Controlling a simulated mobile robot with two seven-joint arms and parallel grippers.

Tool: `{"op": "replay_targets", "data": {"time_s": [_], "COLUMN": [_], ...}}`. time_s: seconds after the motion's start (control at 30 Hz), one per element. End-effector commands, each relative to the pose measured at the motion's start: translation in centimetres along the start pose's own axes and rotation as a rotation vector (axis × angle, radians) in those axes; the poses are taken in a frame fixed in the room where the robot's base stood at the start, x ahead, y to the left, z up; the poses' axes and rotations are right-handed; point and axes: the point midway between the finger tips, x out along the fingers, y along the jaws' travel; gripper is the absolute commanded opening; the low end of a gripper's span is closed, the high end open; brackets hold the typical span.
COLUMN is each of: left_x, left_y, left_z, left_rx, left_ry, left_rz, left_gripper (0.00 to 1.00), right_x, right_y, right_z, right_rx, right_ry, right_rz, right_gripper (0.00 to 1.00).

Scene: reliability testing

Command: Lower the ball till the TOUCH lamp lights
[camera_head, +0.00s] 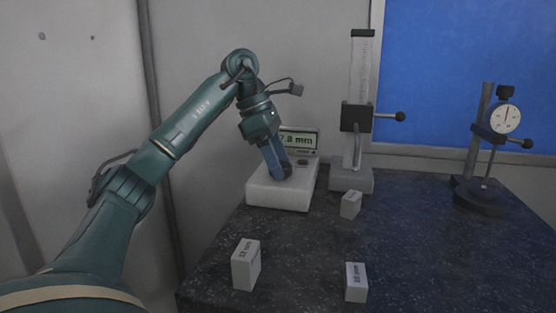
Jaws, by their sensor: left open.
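My left gripper (282,173) is open, pointing down over the white base of the display unit (268,192); the gap between its fingers is hard to make out. The unit's green display (299,141) reads "7.9 mm", its left part hidden by my gripper. The height gauge (356,120) stands just right of it, with a black ball knob (400,117) on a rod pointing right from its slider. The dial gauge stand (487,160) at far right has a similar ball knob (527,143). I cannot make out a TOUCH lamp. My right gripper is not in view.
Three pale marked blocks lie on the dark speckled table (300,240): one by the gauge's foot (350,205), one at front left (246,264), one at front middle (356,282). The table between them and at right is clear. A blue panel (460,60) hangs behind.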

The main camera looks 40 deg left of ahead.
Motion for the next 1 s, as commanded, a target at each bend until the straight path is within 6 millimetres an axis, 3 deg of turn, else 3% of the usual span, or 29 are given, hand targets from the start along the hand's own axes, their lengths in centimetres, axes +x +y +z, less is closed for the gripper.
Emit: {"op": "replay_targets", "data": {"time_s": [0.07, 0.6, 1.0], "left_x": [-0.02, -0.04, -0.14], "left_y": [0.00, 0.00, -0.06], "left_z": [-0.02, -0.02, -0.03], "left_rx": [0.000, 0.000, -0.082], "left_ry": [0.000, 0.000, 0.002], "left_rz": [0.000, 0.000, 0.035], "left_gripper": [0.60, 0.17, 0.17], "right_x": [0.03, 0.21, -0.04], "right_y": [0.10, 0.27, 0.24], "right_z": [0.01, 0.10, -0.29], "right_rx": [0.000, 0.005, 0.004], "right_ry": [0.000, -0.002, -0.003], "right_rz": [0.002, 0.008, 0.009], "right_gripper": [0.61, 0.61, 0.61]}}
